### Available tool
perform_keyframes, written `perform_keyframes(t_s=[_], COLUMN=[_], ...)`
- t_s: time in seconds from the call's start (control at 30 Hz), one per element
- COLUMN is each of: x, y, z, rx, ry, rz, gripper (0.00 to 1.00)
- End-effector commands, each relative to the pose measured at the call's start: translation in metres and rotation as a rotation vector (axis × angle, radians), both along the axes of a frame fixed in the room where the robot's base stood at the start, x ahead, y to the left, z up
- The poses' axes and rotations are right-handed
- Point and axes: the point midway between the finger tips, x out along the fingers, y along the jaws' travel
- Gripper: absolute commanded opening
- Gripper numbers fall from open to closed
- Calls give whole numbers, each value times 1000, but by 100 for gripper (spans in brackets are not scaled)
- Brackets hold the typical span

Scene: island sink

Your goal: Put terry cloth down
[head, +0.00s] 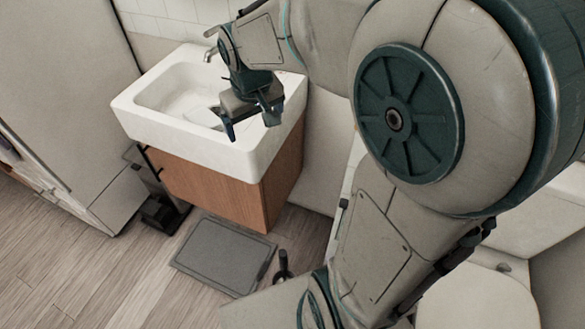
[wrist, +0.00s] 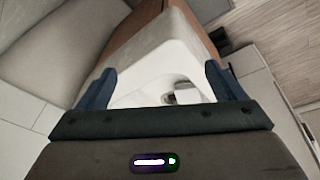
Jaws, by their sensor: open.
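My gripper (head: 250,128) is over the right part of the white sink (head: 150,122) in the head view. Its two fingers are spread apart, with nothing held between them. In the wrist view my gripper (wrist: 160,72) is open above the sink (wrist: 160,60), and the basin shows between the fingers. I cannot make out a terry cloth in either view. My gripper and arm hide part of the basin in the head view.
A faucet (head: 209,53) stands at the sink's back. A wooden cabinet (head: 205,190) is under the sink. A grey flat scale or mat (head: 222,255) lies on the wooden floor. A toilet (head: 480,300) is at the lower right, and a tall pale panel (head: 60,80) at the left.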

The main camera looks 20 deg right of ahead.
Motion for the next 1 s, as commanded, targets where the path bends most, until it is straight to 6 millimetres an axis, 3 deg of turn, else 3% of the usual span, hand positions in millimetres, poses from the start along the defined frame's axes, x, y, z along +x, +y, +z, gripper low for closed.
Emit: perform_keyframes(t_s=[0.03, 0.2, 0.4, 0.57, 0.83, 1.0], x=[-22, -85, -130, -141, -141, -141], y=[-6, -22, -29, -30, -30, -30], z=[2, -4, -13, -16, -16, 1], rx=[4, 33, 71, 82, 82, 81], ry=[6, 37, 63, 71, 71, 62], rz=[-25, -103, -155, -169, -169, -171], gripper=[89, 89, 89, 89, 89, 89])
